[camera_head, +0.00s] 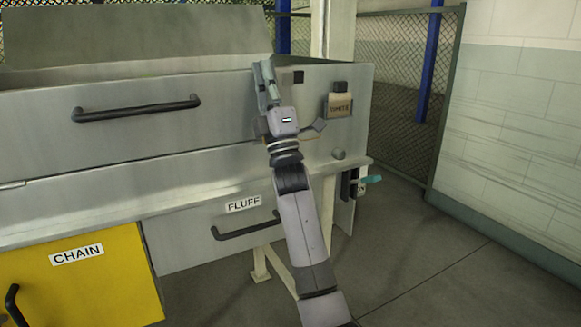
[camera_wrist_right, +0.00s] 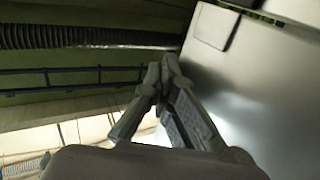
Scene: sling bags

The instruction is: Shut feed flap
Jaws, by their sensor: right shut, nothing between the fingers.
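A grey metal machine fills the left of the head view. Its upper front panel (camera_head: 60,125) carries a long black handle (camera_head: 137,107). A broad plain metal plate (camera_head: 130,35) stands tilted up behind the panel's top edge; no label tells which part is the feed flap. My right gripper (camera_head: 264,72) is shut and empty, pointing up at the panel's upper right edge; contact is unclear. The right wrist view shows its fingertips (camera_wrist_right: 160,80) together beside a smooth metal surface (camera_wrist_right: 250,80). My left gripper is out of view.
Below are a yellow door labelled CHAIN (camera_head: 100,280) and a grey door labelled FLUFF (camera_head: 190,245). A small tagged box (camera_head: 339,107) and a round knob (camera_head: 338,154) sit right of my arm. Open floor (camera_head: 430,260) lies at right, before a block wall (camera_head: 510,130).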

